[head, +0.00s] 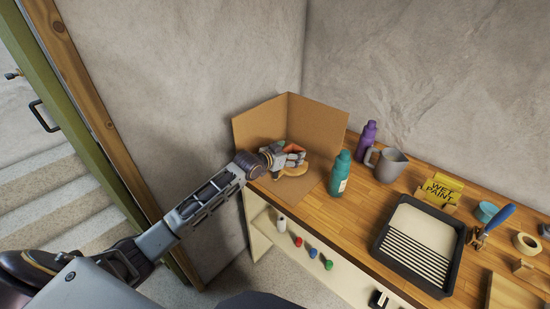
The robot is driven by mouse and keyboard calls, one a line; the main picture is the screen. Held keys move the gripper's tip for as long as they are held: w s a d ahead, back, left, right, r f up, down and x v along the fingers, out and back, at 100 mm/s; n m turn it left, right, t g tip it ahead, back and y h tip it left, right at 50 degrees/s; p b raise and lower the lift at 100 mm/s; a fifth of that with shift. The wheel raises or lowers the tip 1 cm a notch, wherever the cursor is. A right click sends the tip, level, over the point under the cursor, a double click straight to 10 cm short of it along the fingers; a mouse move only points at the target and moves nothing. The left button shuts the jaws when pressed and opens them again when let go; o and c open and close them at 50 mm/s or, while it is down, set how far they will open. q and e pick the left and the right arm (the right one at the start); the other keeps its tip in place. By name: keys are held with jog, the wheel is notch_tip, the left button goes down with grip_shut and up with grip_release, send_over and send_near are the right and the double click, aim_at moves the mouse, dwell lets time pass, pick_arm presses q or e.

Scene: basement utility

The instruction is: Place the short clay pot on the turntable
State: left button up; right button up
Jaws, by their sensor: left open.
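My left gripper (288,158) reaches in from the left to the cardboard corner on the bench. It is open. A terracotta-coloured piece, which looks like the short clay pot (293,148), shows just behind its fingers, mostly hidden by them. A light wooden disc, which looks like the turntable (295,171), shows below the fingers. The pot appears over or on the disc, but the gripper hides where they meet, so I cannot tell if they touch. My right gripper is not in view.
A folded cardboard screen (318,126) stands behind the gripper. Further right are a yellow wet-paint sign (441,189) and a black paint tray (418,243).

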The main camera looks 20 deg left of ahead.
pick_arm(q)
jog(key=shift+v, duration=4.8)
